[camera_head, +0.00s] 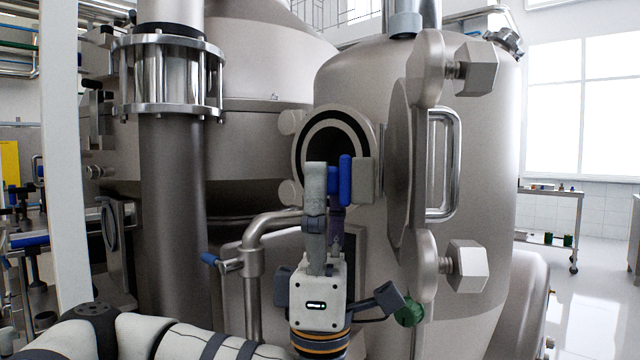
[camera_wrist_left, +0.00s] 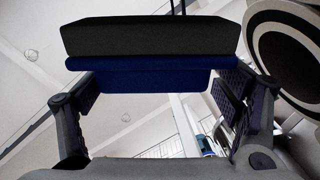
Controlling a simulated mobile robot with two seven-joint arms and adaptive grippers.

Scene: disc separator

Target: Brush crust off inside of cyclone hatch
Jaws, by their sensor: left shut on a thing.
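The cyclone hatch (camera_head: 400,165) stands open, a round metal door seen nearly edge-on, right of the round port (camera_head: 299,160) with its black seal. No crust can be made out on it. My left gripper (camera_head: 330,182) points up in front of the port, shut on a brush (camera_head: 346,180) with a blue body and a grey block facing right, toward the hatch. A small gap appears between block and hatch; depth is unclear. The brush also spans between the fingers in the left wrist view (camera_wrist_left: 150,78), its dark block (camera_wrist_left: 150,37) beyond. My right gripper is not in view.
A bar handle (camera_head: 453,165) and two large hexagonal knobs (camera_head: 478,68) (camera_head: 467,268) stick out on the hatch's right side. A bent pipe with a blue-tipped valve (camera_head: 250,262) stands left of my gripper. A thick vertical pipe (camera_head: 172,220) is farther left.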

